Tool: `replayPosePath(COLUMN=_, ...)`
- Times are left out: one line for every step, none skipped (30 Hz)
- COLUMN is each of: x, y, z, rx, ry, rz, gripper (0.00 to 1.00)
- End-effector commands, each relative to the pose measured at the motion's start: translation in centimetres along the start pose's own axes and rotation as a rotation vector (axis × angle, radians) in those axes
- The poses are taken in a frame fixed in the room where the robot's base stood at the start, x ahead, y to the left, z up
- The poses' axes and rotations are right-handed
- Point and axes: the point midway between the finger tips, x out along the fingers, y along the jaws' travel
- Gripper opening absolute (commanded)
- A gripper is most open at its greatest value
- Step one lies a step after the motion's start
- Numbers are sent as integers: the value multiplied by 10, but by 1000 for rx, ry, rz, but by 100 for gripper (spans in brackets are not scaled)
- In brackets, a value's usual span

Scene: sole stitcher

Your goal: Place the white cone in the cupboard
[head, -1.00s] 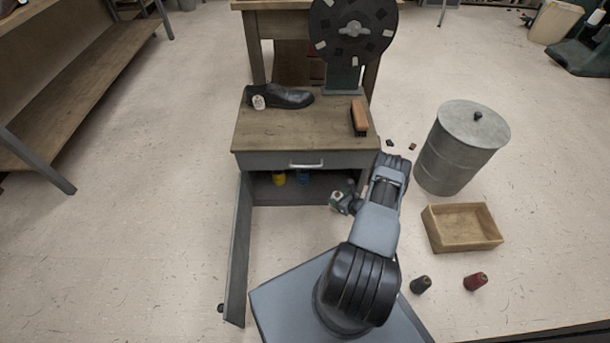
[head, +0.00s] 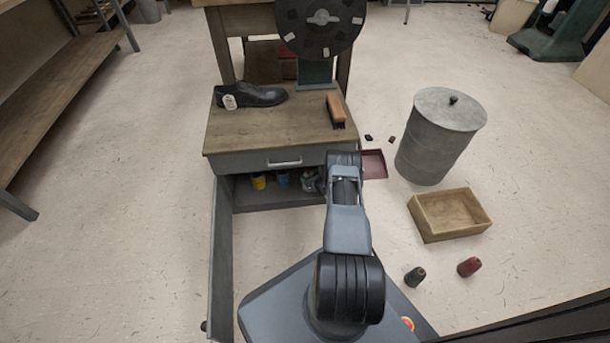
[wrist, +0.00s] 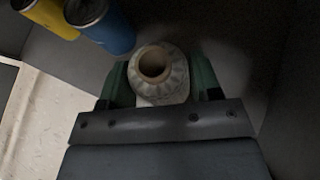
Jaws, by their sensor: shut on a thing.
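The white cone (wrist: 160,75) stands upright between the green fingers of my gripper (wrist: 160,90) in the wrist view, its open top facing the camera. My gripper is shut on it. Both are inside the lower compartment of the cupboard (head: 284,200), below the drawer, with the door (head: 221,260) swung open to the left. In the head view the cone is small and partly hidden by my arm. I cannot tell whether the cone's base touches the cupboard floor.
A yellow cone (head: 259,181) and a blue cone (head: 283,178) stand in the cupboard, left of the white one. A wooden box (head: 450,215), a metal drum (head: 436,140), a dark cone (head: 415,277) and a red cone (head: 469,267) are on the floor to the right.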

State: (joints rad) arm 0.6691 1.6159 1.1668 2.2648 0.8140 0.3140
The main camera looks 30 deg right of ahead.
Motion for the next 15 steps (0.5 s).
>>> replayPosePath(x=2, y=0, z=1, rx=-1, ry=-1, rz=0, gripper=29)
replayPosePath(x=2, y=0, z=2, rx=-1, ry=-1, rz=0, gripper=29)
replayPosePath(x=4, y=0, z=2, rx=-1, ry=-1, rz=0, gripper=29)
replayPosePath(x=5, y=0, z=3, rx=-1, ry=-2, rz=0, gripper=29)
replayPosePath(x=7, y=0, z=3, rx=-2, ry=-2, rz=1, gripper=29)
replayPosePath(x=10, y=0, z=5, rx=-3, ry=-3, rz=1, gripper=29)
replayPosePath(x=13, y=1, z=6, rx=-3, ry=-3, rz=1, gripper=29)
replayPosePath(x=17, y=1, z=8, rx=-3, ry=-3, rz=1, gripper=29)
replayPosePath(x=22, y=1, z=9, rx=-4, ry=-3, rz=2, gripper=29)
replayPosePath(x=26, y=0, z=11, rx=-4, ry=-4, rz=1, gripper=29)
replayPosePath(x=31, y=0, z=13, rx=-3, ry=-4, rz=1, gripper=29)
replayPosePath(x=36, y=1, z=16, rx=-4, ry=-4, rz=1, gripper=29)
replayPosePath(x=40, y=1, z=19, rx=-3, ry=-4, rz=1, gripper=29)
replayPosePath(x=40, y=0, z=14, rx=0, ry=-1, rz=0, gripper=29)
replayPosePath(x=40, y=0, z=13, rx=1, ry=-1, rz=0, gripper=29)
